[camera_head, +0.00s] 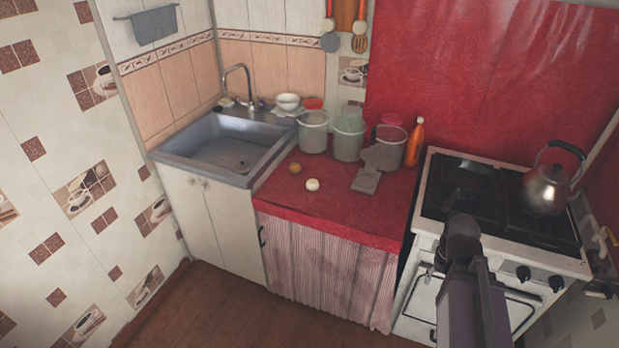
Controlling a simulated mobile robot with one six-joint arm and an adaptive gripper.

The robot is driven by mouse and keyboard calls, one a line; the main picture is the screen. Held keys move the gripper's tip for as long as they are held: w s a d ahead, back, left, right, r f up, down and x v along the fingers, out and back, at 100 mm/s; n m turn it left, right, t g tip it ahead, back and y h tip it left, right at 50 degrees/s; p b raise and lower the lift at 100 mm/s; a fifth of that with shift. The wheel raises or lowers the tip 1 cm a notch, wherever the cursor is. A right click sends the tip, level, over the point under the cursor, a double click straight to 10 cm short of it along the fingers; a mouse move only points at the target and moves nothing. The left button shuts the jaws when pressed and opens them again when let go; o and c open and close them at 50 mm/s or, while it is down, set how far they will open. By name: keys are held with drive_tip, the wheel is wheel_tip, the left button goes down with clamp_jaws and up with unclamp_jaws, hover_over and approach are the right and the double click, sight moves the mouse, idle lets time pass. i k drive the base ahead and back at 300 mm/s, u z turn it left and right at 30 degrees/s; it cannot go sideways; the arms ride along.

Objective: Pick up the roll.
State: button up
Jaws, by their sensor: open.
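A small brown round thing (295,168), which looks like the roll, lies on the red oilcloth counter (340,215), near the sink side. A pale, whitish round thing (312,185) lies just in front of it and to its right, apart from it. Both are small here, so their kind is hard to tell. Part of my arm rises at the lower right in front of the stove, well to the right of the two round things. I cannot make out my gripper's fingers in this view.
Several pots and containers (348,137) stand at the back of the counter, with an orange bottle (414,142) at their right. A grey flat item (366,180) lies right of the round things. The sink (180,158) is left; the stove (435,200) with a kettle (546,187) is right.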

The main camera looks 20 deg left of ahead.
sight(311, 184)
drive_tip(key=z, duration=0.05)
drive_tip(key=i, duration=1.25)
